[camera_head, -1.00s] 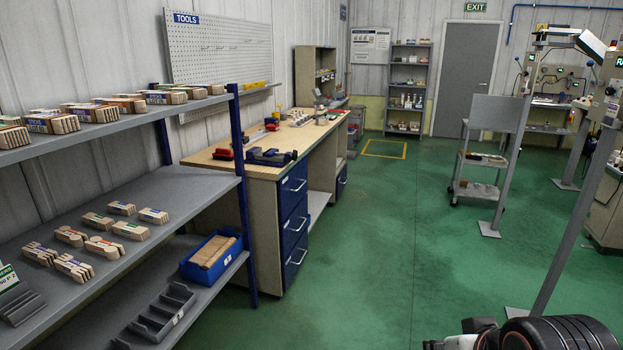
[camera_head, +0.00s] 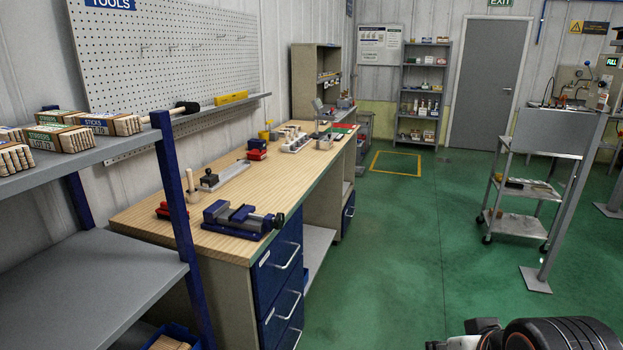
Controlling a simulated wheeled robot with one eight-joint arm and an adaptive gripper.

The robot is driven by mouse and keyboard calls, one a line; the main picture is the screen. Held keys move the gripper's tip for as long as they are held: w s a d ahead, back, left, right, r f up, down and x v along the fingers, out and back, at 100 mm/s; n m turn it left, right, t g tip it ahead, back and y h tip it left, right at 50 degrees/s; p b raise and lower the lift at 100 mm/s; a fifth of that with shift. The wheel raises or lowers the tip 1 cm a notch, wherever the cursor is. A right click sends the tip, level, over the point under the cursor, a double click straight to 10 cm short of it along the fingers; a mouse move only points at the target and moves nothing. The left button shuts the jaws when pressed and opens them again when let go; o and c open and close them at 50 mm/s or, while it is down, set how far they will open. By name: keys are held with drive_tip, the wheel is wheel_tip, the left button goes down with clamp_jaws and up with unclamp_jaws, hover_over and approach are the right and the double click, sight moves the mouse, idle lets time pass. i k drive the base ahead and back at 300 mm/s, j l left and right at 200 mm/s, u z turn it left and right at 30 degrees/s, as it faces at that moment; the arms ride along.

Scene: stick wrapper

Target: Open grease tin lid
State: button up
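I cannot make out a grease tin or its lid for certain in the head view. Small items stand on the wooden workbench (camera_head: 150,219), among them a yellow item (camera_head: 265,134) near the wall and a red item (camera_head: 257,146); they are too small to identify. Part of my arm shows at the bottom right edge. My gripper's fingertips do not clearly show there, so its state cannot be seen.
A grey shelf (camera_head: 80,230) with bundled sticks stands at the left front. A blue vise (camera_head: 238,219) sits on the bench's near end. A metal trolley (camera_head: 520,190) and a post stand at the right. The green floor (camera_head: 400,240) between is clear.

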sight(259, 152)
drive_tip(key=i, duration=2.15)
